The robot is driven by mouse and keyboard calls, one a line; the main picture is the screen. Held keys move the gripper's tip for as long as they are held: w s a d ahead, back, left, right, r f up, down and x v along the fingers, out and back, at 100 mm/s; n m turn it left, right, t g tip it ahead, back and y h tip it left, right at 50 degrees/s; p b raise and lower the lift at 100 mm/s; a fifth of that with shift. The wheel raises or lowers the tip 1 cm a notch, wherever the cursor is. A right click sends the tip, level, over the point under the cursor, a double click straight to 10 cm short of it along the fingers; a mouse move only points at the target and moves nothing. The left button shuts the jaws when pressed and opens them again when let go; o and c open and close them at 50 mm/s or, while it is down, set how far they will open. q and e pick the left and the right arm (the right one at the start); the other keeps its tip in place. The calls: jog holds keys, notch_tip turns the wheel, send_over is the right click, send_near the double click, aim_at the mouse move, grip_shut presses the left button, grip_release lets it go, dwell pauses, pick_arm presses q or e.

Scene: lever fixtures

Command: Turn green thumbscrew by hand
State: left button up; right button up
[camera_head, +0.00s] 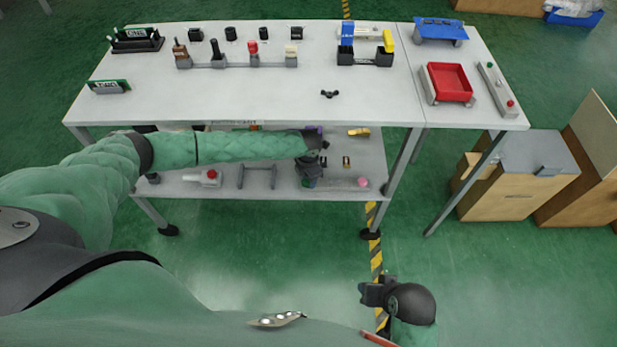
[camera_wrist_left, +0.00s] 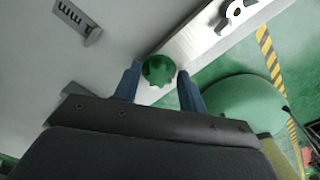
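The green thumbscrew (camera_wrist_left: 158,70) shows in the left wrist view as a round, scalloped knob near a pale edge. My left gripper (camera_wrist_left: 160,73) is open, with its two blue fingers on either side of the knob. A narrow gap seems to show at each side; I cannot tell how deep the fingers reach. In the head view my left gripper (camera_head: 310,178) is low at the lower shelf, and I cannot make out the thumbscrew there. My right gripper (camera_head: 373,292) is away from the table, at the bottom right; its fingers are unclear.
The lower shelf (camera_head: 225,190) holds a red-button box (camera_head: 205,177), a grey stand (camera_head: 257,176) and a pink knob (camera_head: 362,183). The table top (camera_head: 240,105) above bears several fixtures, a small black wing piece (camera_head: 329,94) and a red tray (camera_head: 448,83). Wooden cabinets (camera_head: 515,180) stand at right.

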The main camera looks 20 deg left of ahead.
pick_arm(q)
jog(key=shift+o, duration=0.6)
pick_arm(e)
jog(key=shift+s+f, duration=0.1)
jog(key=shift+s, duration=0.2)
